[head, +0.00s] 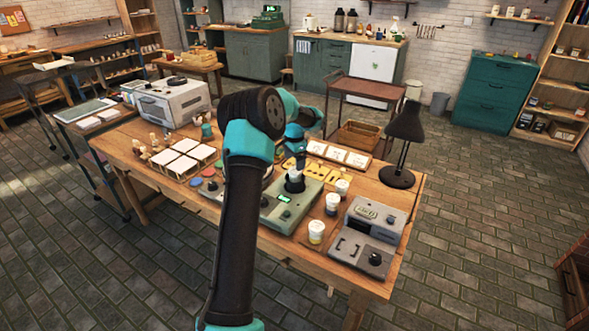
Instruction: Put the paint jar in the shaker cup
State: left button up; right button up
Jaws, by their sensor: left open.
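The shaker (284,210) is a grey-green machine with a lit green display, standing on the wooden table. Its dark shaker cup (294,185) is on top. A small whitish thing, apparently the paint jar (294,173), shows at the cup's mouth; how deep it sits I cannot tell. My left gripper (297,161) is open, pointing down just above it; its fingertips are small and partly merged with what lies behind. My left arm hides part of the table and the shaker's left side. My right gripper is not in view.
Several white-lidded jars (316,231) stand right of the shaker, beside a grey machine (368,236). A black lamp (401,142) is at the table's right end. White tiles (181,164) and a grey oven-like box (173,102) are on the left.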

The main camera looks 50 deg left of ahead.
aim_at(294, 170)
pick_arm(q)
notch_tip(294, 170, up, 6)
jog(key=shift+r, duration=0.15)
dwell(0.6)
